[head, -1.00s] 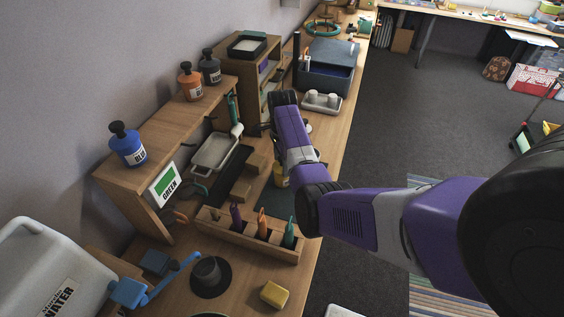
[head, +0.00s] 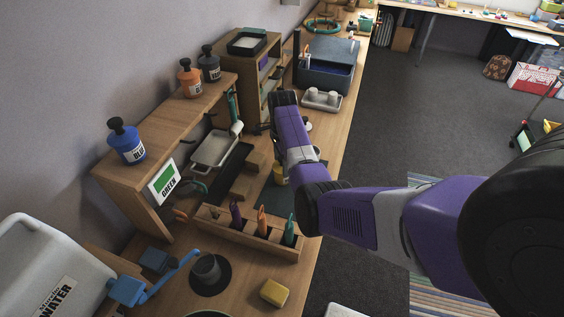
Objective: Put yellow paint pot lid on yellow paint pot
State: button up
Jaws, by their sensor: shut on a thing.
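A small yellow thing (head: 280,176), perhaps the yellow paint pot, stands on the bench and shows just left of my arm. My arm covers part of it, so I cannot tell whether its top is open. I cannot make out the yellow lid. My purple and grey arm reaches from the right over the bench. My gripper's fingers are hidden behind the arm's far end, so their place relative to the pot does not show.
A wooden tool holder (head: 248,235) stands in front of the yellow thing. A yellow sponge (head: 274,293) and a dark cup (head: 206,268) are nearer. A shelf (head: 165,140) with bottles stands left. A grey tray with white cups (head: 321,99) lies beyond my arm.

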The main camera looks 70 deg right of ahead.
jog(key=shift+f, duration=0.1)
jog(key=o, duration=1.4)
notch_tip(320, 180, up, 8)
jog(key=shift+f+b, duration=0.1)
jog(key=shift+b, duration=0.4)
jog(key=shift+s, duration=0.1)
